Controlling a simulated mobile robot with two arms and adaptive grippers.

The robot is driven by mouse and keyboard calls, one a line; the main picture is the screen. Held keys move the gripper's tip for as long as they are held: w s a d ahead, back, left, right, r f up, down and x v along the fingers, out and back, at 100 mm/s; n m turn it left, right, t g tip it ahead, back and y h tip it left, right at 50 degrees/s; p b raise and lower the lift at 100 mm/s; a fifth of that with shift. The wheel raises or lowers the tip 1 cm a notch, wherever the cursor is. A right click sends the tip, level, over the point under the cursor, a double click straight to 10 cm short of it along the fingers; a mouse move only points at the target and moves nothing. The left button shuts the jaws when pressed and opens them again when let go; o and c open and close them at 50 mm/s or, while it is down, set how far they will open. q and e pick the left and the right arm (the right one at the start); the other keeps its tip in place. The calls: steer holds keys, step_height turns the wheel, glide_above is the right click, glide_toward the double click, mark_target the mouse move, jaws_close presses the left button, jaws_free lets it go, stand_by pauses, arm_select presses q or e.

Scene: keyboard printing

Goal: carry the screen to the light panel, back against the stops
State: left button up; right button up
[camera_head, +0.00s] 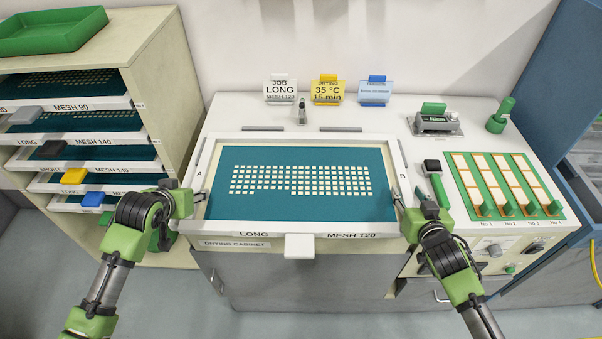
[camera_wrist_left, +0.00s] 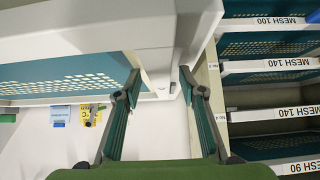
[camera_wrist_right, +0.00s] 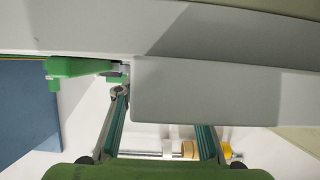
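The screen (camera_head: 300,229), a white frame with teal mesh and a pattern of small openings, lies level at the light panel (camera_head: 199,160) between marks A and B. Its back rail appears slightly in front of two grey stops (camera_head: 263,128) (camera_head: 341,129). My right gripper (camera_head: 402,199) is at the right rail, similarly spread; in the right wrist view the pale frame (camera_wrist_right: 220,92) hides one fingertip.
A rack (camera_head: 166,100) of labelled screens stands left. A green-handled tool (camera_head: 437,185) lies close right of my right gripper. Farther right are a green board (camera_head: 500,180) with upright clips and a green stamp-like handle (camera_head: 501,115). Small signs (camera_head: 327,90) stand behind the stops.

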arm_select(q)
steer(key=v, duration=1.1)
steer(key=shift+s+r, duration=0.25)
steer(key=shift+s, duration=0.05)
steer(key=shift+r, duration=0.1)
arm_select(e)
steer(key=v, duration=1.2)
arm_select(q)
steer(key=shift+s, duration=0.1)
arm_select(e)
steer(key=shift+s, duration=0.1)
